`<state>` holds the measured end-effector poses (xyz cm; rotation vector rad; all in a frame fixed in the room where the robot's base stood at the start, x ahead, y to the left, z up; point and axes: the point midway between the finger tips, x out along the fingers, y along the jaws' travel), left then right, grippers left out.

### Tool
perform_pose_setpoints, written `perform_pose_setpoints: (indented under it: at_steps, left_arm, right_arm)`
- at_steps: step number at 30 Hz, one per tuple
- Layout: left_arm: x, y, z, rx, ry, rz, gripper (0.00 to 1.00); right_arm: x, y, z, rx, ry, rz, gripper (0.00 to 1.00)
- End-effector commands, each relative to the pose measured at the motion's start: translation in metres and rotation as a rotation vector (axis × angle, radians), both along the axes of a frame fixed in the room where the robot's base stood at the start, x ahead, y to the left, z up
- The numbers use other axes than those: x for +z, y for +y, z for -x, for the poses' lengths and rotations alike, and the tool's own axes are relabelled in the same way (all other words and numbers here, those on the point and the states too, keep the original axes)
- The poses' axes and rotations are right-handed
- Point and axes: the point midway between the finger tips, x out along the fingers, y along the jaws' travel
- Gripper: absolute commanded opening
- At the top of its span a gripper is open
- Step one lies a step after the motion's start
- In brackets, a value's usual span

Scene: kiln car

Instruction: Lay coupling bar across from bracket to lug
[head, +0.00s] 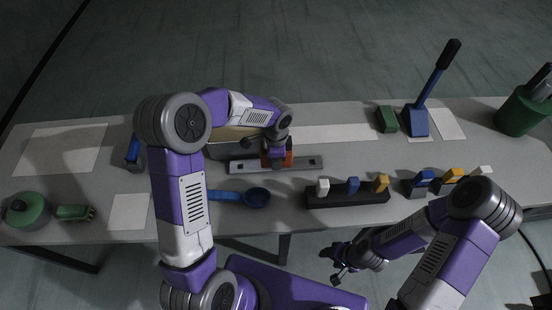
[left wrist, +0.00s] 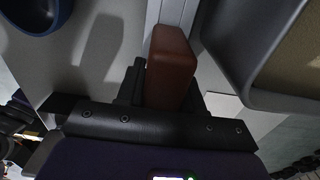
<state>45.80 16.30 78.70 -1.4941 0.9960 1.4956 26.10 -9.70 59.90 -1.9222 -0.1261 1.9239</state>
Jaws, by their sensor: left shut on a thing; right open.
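The coupling bar (head: 305,164) is a long flat grey bar with a hole near its end and a red-brown grip block (left wrist: 172,62) on its middle. My left gripper (head: 277,157) is shut on that block, above the middle of the table. The bar lies roughly left to right in the head view; I cannot tell whether it touches the table. The bar (left wrist: 171,12) runs away beyond the block in the left wrist view. I cannot pick out the bracket or the lug with certainty. My right gripper (head: 338,263) is open and empty, off the table's front edge.
A blue ladle (head: 256,197) lies in front of the bar. A dark rack (head: 347,197) with several coloured pegs stands to its right. A grey tray with a tan inside (left wrist: 255,88) is close beside my left gripper. Green and blue tools stand at the back right.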

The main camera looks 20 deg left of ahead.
Motion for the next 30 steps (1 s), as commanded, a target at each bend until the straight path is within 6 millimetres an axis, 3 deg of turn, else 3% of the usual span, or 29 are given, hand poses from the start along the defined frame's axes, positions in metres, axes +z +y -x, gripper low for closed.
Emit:
perform_pose_setpoints:
  at_steps: [8,9,13,23,26,30]
  left_arm:
    - [-0.001,-0.001,-0.001,0.000,-0.005,0.001,0.00]
    - [-0.002,0.000,0.000,0.000,0.000,0.001,0.41]
    - [-0.001,0.000,0.000,0.000,0.000,0.001,0.61]
    - [0.001,0.000,0.000,0.000,-0.001,0.001,0.62]
    - [0.012,0.000,-0.001,0.001,-0.004,0.002,0.62]
    - [0.040,-0.001,-0.001,0.001,-0.006,0.002,0.62]
  right_arm:
    - [-0.001,0.000,0.000,0.000,0.000,0.000,0.54]
    - [-0.001,0.000,0.000,0.000,0.000,0.000,0.54]
    - [-0.001,0.000,0.000,0.000,0.000,0.000,0.54]
    - [0.001,0.000,0.000,0.000,0.000,0.000,0.54]
    - [0.005,0.000,0.000,0.000,0.000,0.000,0.54]
    - [0.015,0.000,0.000,0.000,0.000,0.000,0.54]
